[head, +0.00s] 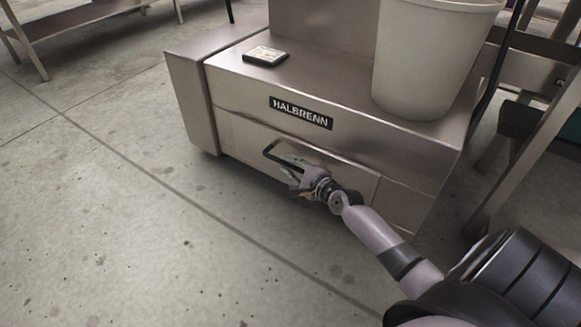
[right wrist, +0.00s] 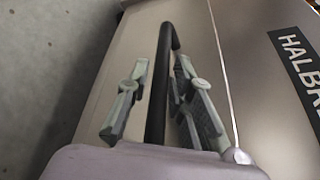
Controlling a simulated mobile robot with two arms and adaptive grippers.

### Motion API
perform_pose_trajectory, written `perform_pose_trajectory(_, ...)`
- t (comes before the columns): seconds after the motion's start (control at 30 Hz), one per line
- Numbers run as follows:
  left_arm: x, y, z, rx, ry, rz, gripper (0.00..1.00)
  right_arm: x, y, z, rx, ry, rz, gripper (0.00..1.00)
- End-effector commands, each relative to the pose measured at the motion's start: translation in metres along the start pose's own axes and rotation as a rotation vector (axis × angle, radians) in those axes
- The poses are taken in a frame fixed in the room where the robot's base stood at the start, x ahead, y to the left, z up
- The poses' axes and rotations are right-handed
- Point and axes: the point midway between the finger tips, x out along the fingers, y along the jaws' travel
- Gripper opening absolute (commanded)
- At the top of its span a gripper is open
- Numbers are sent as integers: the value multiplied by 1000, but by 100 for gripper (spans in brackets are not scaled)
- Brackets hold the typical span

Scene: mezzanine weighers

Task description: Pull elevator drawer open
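The elevator drawer (head: 243,141) is in the lower front of a metal cabinet under a HALBRENN label (head: 301,113). Its front looks about flush with the cabinet. A black bar handle (head: 271,150) stands out from it; it also shows in the right wrist view (right wrist: 157,95). My right gripper (head: 297,178) is at the handle, partly hiding it. In the right wrist view, its fingers (right wrist: 160,88) are apart, one on each side of the bar. A gap shows between the left finger and the bar. My left gripper is not in view.
A pale bin (head: 432,55) and a small dark-edged box (head: 265,56) stand on the cabinet top (head: 330,80). A stand leg (head: 530,150) is close on the right. The concrete floor (head: 130,220) in front and to the left is clear.

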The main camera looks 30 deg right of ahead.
Motion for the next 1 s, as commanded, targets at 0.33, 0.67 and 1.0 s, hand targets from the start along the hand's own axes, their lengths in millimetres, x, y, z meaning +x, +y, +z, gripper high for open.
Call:
perform_pose_trajectory(0.33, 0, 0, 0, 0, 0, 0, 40, 0, 0, 0, 0, 0, 0, 3)
perform_pose_trajectory(0.67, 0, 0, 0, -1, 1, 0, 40, 0, 0, 0, 0, 0, 0, 0)
perform_pose_trajectory(1.0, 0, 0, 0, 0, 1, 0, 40, -1, 0, 0, 0, 1, 1, 0)
